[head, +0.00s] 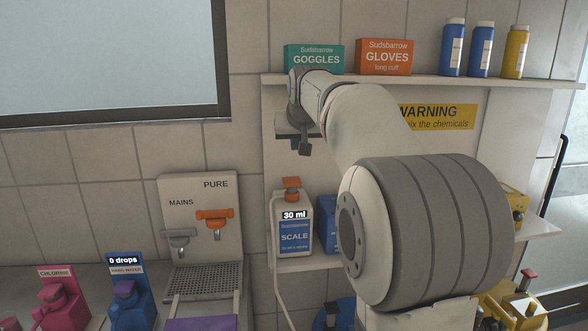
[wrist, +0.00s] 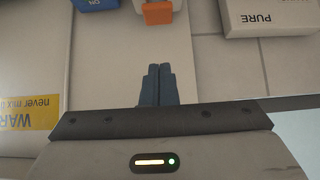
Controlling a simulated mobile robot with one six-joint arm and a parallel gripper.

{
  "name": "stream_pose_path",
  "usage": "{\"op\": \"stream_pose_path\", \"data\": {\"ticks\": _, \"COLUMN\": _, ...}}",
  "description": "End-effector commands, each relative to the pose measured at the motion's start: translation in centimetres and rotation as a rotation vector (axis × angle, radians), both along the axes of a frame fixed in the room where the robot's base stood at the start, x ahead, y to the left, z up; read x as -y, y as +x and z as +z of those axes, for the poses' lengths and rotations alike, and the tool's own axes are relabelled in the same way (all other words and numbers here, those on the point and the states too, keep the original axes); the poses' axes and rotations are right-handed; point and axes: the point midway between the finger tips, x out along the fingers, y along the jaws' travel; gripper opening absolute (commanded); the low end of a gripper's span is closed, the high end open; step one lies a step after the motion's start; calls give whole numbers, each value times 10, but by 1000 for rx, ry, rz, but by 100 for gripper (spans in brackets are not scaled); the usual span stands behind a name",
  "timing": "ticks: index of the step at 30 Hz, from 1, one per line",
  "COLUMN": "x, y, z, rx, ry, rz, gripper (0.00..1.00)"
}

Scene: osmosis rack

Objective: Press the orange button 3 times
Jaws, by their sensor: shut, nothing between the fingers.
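The orange button is the pump top (head: 291,187) on the white SCALE bottle (head: 276,225), which stands on the lower shelf and has a small display reading "30 ml". In the wrist view the orange top (wrist: 158,13) shows at the upper edge, ahead of the fingertips. My gripper (head: 304,150) is shut and empty, above the orange top and apart from it. Its two dark fingers (wrist: 158,72) lie together in the wrist view. The exact distance to the button cannot be told.
A blue container (head: 326,224) stands right of the bottle, partly behind my arm. Left is the PURE/MAINS tap panel (head: 200,194) with an orange lever (head: 215,215). Pink (head: 62,300) and blue (head: 131,300) dispensers stand lower left. The upper shelf (head: 440,80) holds boxes and bottles.

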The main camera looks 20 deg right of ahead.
Motion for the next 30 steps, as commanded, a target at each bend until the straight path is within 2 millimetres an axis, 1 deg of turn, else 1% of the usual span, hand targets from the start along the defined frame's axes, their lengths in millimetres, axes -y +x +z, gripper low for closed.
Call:
{"op": "stream_pose_path", "data": {"ticks": 9, "x": 0, "y": -1, "z": 3, "rx": -3, "ry": 1, "rz": 0, "gripper": 0}}
{"op": "stream_pose_path", "data": {"ticks": 14, "x": 1, "y": 5, "z": -3, "rx": -4, "ry": 1, "rz": 0, "gripper": 0}}
{"op": "stream_pose_path", "data": {"ticks": 17, "x": 3, "y": 15, "z": -13, "rx": -6, "ry": 1, "rz": 0, "gripper": 0}}
{"op": "stream_pose_path", "data": {"ticks": 28, "x": 14, "y": 69, "z": -67, "rx": -6, "ry": 1, "rz": 0, "gripper": 0}}
{"op": "stream_pose_path", "data": {"ticks": 29, "x": 14, "y": 71, "z": -72, "rx": -6, "ry": 1, "rz": 0, "gripper": 0}}
{"op": "stream_pose_path", "data": {"ticks": 30, "x": 14, "y": 69, "z": -80, "rx": -6, "ry": 1, "rz": 0, "gripper": 0}}
